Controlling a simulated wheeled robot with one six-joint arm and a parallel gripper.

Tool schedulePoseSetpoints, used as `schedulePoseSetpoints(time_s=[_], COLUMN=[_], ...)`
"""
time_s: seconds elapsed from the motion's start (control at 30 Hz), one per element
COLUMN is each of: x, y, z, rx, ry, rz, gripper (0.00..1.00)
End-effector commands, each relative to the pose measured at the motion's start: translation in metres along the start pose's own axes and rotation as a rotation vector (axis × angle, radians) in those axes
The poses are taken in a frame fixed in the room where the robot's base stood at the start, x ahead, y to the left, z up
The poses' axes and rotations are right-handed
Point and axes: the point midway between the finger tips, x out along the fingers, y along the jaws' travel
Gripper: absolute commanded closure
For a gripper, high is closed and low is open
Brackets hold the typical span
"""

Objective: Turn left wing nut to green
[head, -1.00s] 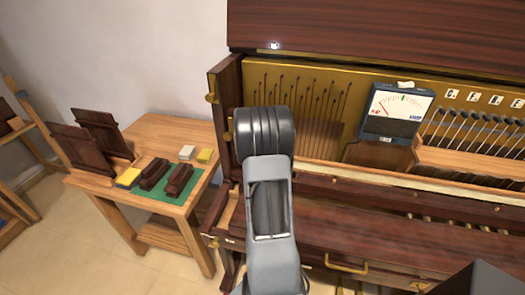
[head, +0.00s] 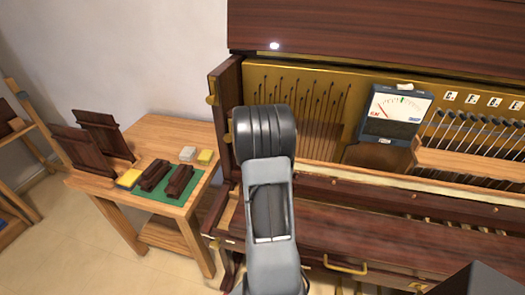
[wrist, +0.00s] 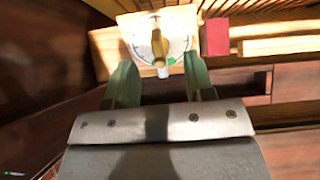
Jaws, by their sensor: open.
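A brass wing nut (wrist: 158,46) sits at the middle of a round white dial (wrist: 178,28) in the wrist view. A small patch of green shows at the dial's lower right, and a pale tab is below the nut. My gripper (wrist: 159,64) is open, with its two green fingers apart at the dial's near edge. The nut lies just ahead of the gap between the fingertips, and nothing is held. I cannot tell whether a finger touches the dial. In the head view my arm hides the gripper, the nut and the dial.
A meter (head: 380,127) with a white face stands on the piano at right, beside rows of strings and pins. A red block (wrist: 214,38) is right of the dial. A wooden side table (head: 163,131) at left holds dark blocks on a green mat (head: 160,196).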

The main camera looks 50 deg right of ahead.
Motion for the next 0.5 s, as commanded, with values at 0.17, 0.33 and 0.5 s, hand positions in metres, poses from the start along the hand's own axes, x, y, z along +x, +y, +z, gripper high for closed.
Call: schedulePoseSetpoints(time_s=[0.17,0.33,0.5], x=[-0.013,-0.024,-0.034], y=[0.000,0.000,0.000], z=[0.001,0.001,0.001], rx=[-0.001,-0.001,-0.001], ry=[0.000,0.000,0.001], rz=[0.000,-0.001,-0.001], gripper=[0.51,0.51,0.51])
